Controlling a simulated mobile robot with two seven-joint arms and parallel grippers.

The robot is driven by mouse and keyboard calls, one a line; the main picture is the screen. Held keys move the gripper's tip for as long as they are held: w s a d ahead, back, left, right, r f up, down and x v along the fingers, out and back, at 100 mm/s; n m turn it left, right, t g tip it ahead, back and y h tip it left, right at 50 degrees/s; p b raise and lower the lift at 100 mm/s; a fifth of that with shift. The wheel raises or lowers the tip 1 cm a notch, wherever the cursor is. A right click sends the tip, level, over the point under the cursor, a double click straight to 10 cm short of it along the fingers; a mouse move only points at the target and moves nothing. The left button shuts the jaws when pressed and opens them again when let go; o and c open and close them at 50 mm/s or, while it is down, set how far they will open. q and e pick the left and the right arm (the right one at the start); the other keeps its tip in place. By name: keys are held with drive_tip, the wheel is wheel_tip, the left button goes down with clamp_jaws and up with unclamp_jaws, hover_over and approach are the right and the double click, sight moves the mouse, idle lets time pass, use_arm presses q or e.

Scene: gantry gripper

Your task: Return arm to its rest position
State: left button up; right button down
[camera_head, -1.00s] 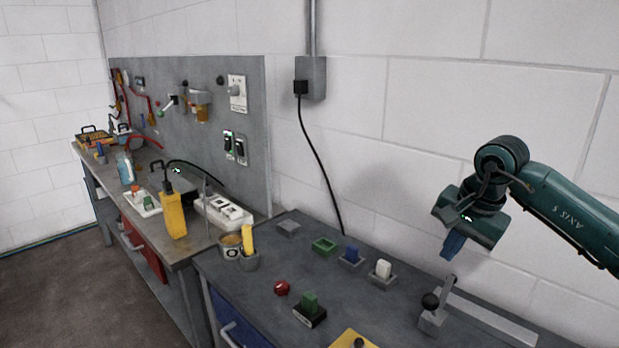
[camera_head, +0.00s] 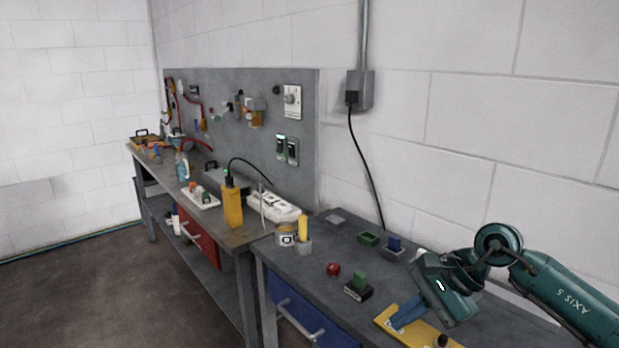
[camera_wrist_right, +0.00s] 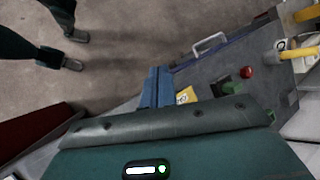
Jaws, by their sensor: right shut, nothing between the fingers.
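My right arm comes in from the right in the head view. Its teal right gripper (camera_head: 408,314) has blue fingers and hangs over the front right part of the near workbench (camera_head: 330,243), above the yellow plate (camera_head: 385,318). The fingers point down and left and are shut with nothing between them. In the right wrist view the blue fingers (camera_wrist_right: 156,88) are together at the bench's front edge, with floor beyond. I cannot tell how far the fingers are above the plate. My left gripper is not in view in the head view.
A green block (camera_head: 360,281) on a black base and a red knob (camera_head: 333,269) stand left of the gripper. Blue (camera_head: 394,243) and green (camera_head: 368,238) pieces sit behind. A yellow cylinder (camera_head: 303,229) stands at the bench's left. Floor (camera_head: 100,300) is clear at left.

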drive_tip(key=s+a+m+t+y, duration=0.1)
drive_tip(key=s+a+m+y, duration=0.2)
drive_tip(key=a+m+y, duration=0.35)
drive_tip(key=s+a+m+t+y, duration=0.1)
drive_tip(key=s+a+m+y, duration=0.35)
drive_tip(key=a+m, duration=0.25)
drive_tip(key=d+f+m+t+h, duration=0.35)
drive_tip(key=m+t, duration=0.35)
drive_tip(key=m, duration=0.7)
drive_tip(key=d+f+m+t+h, duration=0.3)
drive_tip(key=f+m+t+h, duration=0.25)
drive_tip(key=m, duration=0.85)
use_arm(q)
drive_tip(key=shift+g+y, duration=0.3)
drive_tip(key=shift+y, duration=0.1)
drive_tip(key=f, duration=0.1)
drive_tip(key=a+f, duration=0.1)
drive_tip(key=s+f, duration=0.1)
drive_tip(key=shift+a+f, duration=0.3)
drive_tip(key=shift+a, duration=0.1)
use_arm(e)
drive_tip(key=s+d+f+m+g+h, duration=0.2)
drive_tip(key=s+f+m+h, duration=0.1)
drive_tip(key=s+f+m, duration=0.3)
drive_tip(key=s+d+f+m+g+h, duration=0.3)
drive_tip(key=s+f+m, duration=0.4)
drive_tip(key=f+m, duration=0.3)
drive_tip(key=shift+d, duration=0.3)
drive_tip(key=shift+f+g, duration=0.1)
drive_tip(key=shift+g, duration=0.15)
